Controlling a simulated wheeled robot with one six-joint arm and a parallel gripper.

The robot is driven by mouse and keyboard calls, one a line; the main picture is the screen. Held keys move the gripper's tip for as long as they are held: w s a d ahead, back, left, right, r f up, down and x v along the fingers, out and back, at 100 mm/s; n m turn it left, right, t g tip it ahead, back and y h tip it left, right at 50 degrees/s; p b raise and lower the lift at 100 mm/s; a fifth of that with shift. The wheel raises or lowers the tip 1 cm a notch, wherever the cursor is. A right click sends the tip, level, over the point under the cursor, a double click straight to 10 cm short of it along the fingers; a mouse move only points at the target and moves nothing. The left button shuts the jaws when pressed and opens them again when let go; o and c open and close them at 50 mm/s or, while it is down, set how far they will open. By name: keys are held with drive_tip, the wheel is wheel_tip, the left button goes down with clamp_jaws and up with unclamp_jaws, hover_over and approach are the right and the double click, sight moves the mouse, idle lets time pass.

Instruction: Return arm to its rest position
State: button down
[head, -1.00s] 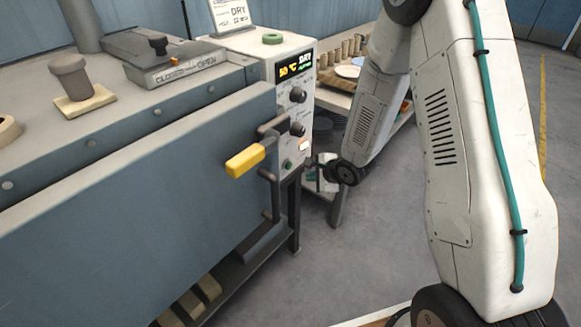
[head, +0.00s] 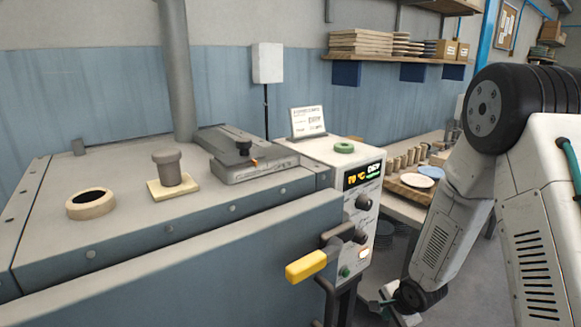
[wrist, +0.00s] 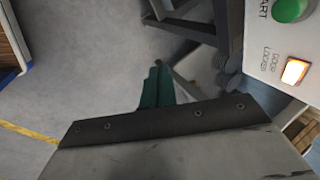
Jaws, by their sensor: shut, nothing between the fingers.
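My gripper (wrist: 157,90) shows in the wrist view as two teal fingers close together, shut and empty, pointing over the grey floor. My arm stands folded at the right. The blue-grey dryer (head: 180,275) fills the left, its front door looking closed. Its yellow handle (head: 306,266) sticks out at the door's right edge. In the wrist view, the lit door-lock lamp (wrist: 295,71) and green start button (wrist: 289,10) are at upper right, apart from the fingers.
The control panel (head: 351,204) has a lit display and black knobs. A plug (head: 171,171) and a ring (head: 91,204) rest on the dryer's top. A bench (head: 408,209) with wooden pegs and a plate is behind my arm. Open floor (wrist: 95,60) lies left of the fingers.

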drive_tip(key=s+d+r+n+g+h, duration=0.4)
drive_tip(key=s+r+n, duration=0.4)
drive_tip(key=s+r, duration=0.5)
drive_tip(key=s+a+r+n+y, duration=0.1)
drive_tip(key=s+a+r+n, duration=0.1)
drive_tip(key=s+r, duration=0.7)
drive_tip(key=s+a+r+n+y, duration=0.1)
drive_tip(key=s+a+r+n, duration=0.2)
drive_tip(key=s+r, duration=0.6)
drive_tip(key=shift+a+r+n+y, duration=0.3)
drive_tip(key=shift+r+y, duration=0.1)
drive_tip(key=shift+r, duration=2.05)
